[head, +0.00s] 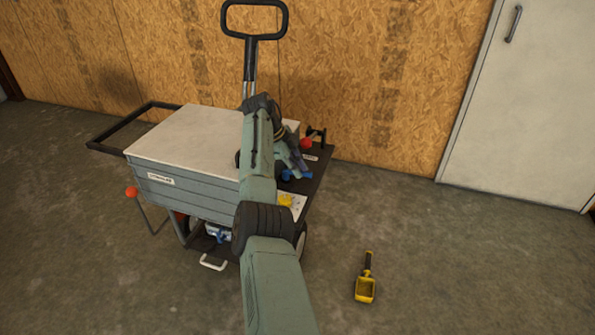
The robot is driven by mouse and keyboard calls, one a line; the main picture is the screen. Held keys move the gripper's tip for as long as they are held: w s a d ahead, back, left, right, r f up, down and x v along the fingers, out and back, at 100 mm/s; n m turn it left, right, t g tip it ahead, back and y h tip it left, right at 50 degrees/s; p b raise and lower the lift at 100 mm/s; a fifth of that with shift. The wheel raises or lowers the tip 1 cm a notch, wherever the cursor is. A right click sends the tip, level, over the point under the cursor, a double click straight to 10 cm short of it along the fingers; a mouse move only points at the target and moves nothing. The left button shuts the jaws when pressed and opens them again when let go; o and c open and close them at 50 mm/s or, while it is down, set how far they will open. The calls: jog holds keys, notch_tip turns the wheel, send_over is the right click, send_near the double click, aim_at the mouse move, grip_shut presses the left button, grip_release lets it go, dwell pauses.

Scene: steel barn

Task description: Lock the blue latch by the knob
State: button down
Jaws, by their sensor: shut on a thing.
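The blue latch (287,175) shows as small blue parts on the dark side shelf of the cart, right of the grey box. My gripper (300,172) reaches down over the shelf from above and is shut on the blue latch, at what looks like its knob. The fingertips and the knob are small and partly hidden by the gripper itself. I cannot tell the latch's exact position.
The cart's grey box (185,188) has a pale lid (190,133). A red ball (306,143) and a black bracket (319,133) stand just behind my gripper.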

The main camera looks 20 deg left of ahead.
jog(key=shift+s+m+b, duration=0.2)
jog(key=shift+m+b, duration=0.1)
jog(key=shift+m, duration=0.2)
jog(key=shift+g, duration=0.3)
jog(key=c, duration=1.9)
grip_release()
jog(key=v, duration=0.7)
jog(key=shift+r, duration=0.25)
jog(key=shift+s+a, duration=0.1)
jog(key=shift+a, duration=0.05)
